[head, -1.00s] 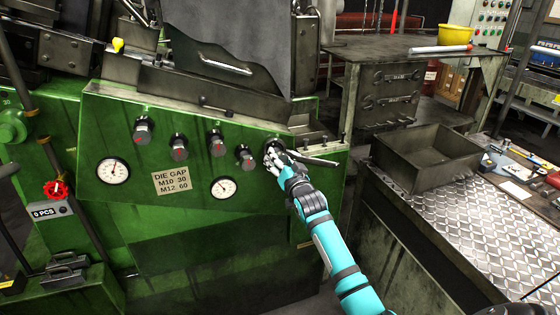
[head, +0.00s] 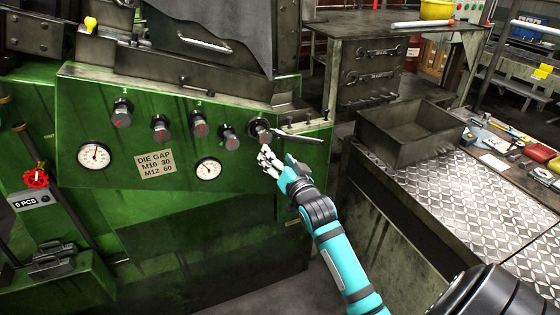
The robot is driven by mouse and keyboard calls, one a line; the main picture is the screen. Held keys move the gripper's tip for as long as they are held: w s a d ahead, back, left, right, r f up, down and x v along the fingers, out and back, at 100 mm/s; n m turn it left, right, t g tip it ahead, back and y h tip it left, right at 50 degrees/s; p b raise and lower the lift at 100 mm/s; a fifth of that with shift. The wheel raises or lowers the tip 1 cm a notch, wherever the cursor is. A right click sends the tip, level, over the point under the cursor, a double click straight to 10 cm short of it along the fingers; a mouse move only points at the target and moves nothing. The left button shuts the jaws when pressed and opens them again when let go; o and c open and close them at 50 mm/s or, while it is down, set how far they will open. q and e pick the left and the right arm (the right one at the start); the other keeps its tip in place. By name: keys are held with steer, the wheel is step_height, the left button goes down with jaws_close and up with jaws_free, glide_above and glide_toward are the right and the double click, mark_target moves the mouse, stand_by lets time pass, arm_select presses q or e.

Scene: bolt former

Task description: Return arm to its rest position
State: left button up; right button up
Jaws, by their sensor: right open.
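My right gripper (head: 273,160) is in front of the green machine panel (head: 225,240), just below the rightmost black knob (head: 260,131). Its white fingers are spread open and hold nothing. The teal forearm runs from the bottom right up to it. Whether a fingertip still touches the knob or panel is hard to tell. My left gripper is not in view.
A row of several black knobs (head: 200,124) and two dials (head: 93,156) sit on the panel. A lever handle (head: 296,137) sticks out right of the gripper. An empty metal tray (head: 410,135) stands on the diamond-plate bench (head: 465,205) at right.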

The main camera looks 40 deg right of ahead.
steer(key=shift+s+a, duration=0.15)
steer(key=shift+s, duration=0.5)
steer(key=s+a+f+n+g+y+b, duration=0.1)
steer(key=s+a+f+n+g, duration=0.2)
steer(key=f, duration=1.2)
steer(key=s+a+f+n+g+y+b, duration=0.1)
steer(key=s+a+f+g, duration=0.35)
steer(key=f, duration=1.15)
steer(key=s+a+f+n+g+y+b, duration=0.15)
steer(key=s+f, duration=0.45)
steer(key=f, duration=0.9)
steer(key=s+a+f+n+g, duration=0.1)
steer(key=s+a+f+g, duration=0.1)
steer(key=s+f, duration=0.5)
steer(key=s+a+f+n+g+b, duration=0.1)
steer(key=s+f, duration=0.6)
steer(key=s, duration=1)
steer(key=s+a+f+n+g+b, duration=0.1)
steer(key=s+a+f+n+g, duration=0.2)
steer(key=s+f, duration=0.4)
steer(key=s+a+g, duration=0.1)
steer(key=s, duration=0.4)
steer(key=shift+a+f+g, duration=0.2)
steer(key=shift+f+g, duration=0.1)
steer(key=shift+f, duration=0.05)
